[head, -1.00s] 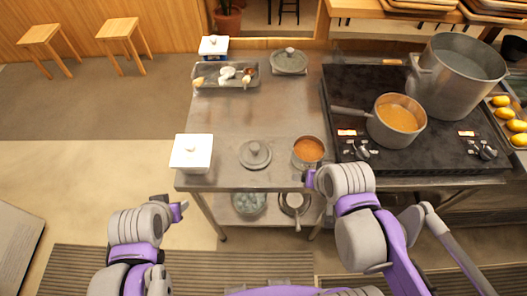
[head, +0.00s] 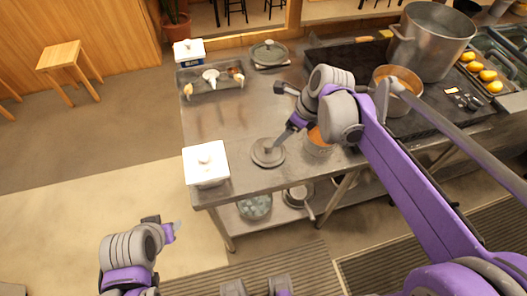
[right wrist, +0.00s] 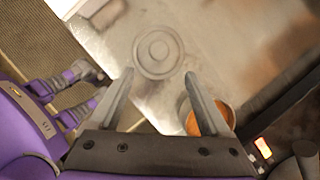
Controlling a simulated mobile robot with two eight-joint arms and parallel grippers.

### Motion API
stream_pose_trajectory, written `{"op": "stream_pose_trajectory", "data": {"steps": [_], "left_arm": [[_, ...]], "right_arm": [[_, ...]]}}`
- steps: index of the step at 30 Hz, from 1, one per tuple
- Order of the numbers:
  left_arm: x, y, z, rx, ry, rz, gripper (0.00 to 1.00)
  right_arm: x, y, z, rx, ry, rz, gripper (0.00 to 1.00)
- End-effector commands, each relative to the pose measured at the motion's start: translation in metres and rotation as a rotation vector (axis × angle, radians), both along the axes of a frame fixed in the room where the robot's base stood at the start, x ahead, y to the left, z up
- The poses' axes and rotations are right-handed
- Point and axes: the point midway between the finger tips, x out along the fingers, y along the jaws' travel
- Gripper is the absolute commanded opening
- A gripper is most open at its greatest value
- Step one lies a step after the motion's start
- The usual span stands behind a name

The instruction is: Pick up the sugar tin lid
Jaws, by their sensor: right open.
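The lid (head: 268,153), round and grey with a knob, lies flat on the steel table beside an open tin (head: 318,146) of brown contents. In the right wrist view the lid (right wrist: 158,50) lies beyond and between the fingertips, and part of the tin (right wrist: 212,116) shows behind the right finger. My right gripper (right wrist: 157,72) is open and empty. In the head view its fingertips (head: 277,142) are close to the lid's knob; contact cannot be told. My left gripper (head: 168,228) is off the table at the lower left, and its opening is unclear.
A white lidded box (head: 205,168) stands at the table's front left corner. A tray (head: 212,84) of small items and another lidded pot (head: 269,52) are at the back. The stove with a large pot (head: 432,45) is on the right. The table's middle is clear.

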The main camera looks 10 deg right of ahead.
Motion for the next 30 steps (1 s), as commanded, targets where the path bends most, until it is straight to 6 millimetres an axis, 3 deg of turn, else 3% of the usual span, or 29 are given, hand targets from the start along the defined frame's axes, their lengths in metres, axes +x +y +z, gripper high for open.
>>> {"op": "stream_pose_trajectory", "data": {"steps": [9,17,24,30], "left_arm": [[-0.002,0.0,-0.005,0.0,0.003,0.0,0.5],[-0.001,0.0,-0.004,0.0,0.003,0.0,0.5],[-0.001,0.0,-0.004,0.0,0.003,0.0,0.5],[-0.001,0.0,-0.005,0.0,0.003,0.0,0.5]], "right_arm": [[0.013,0.013,-0.041,0.004,0.005,-0.01,0.81],[0.02,0.023,-0.059,0.005,0.003,-0.008,0.81],[0.03,0.038,-0.089,0.004,0.004,-0.009,0.81],[0.032,0.04,-0.095,0.004,0.004,-0.011,0.81]]}}
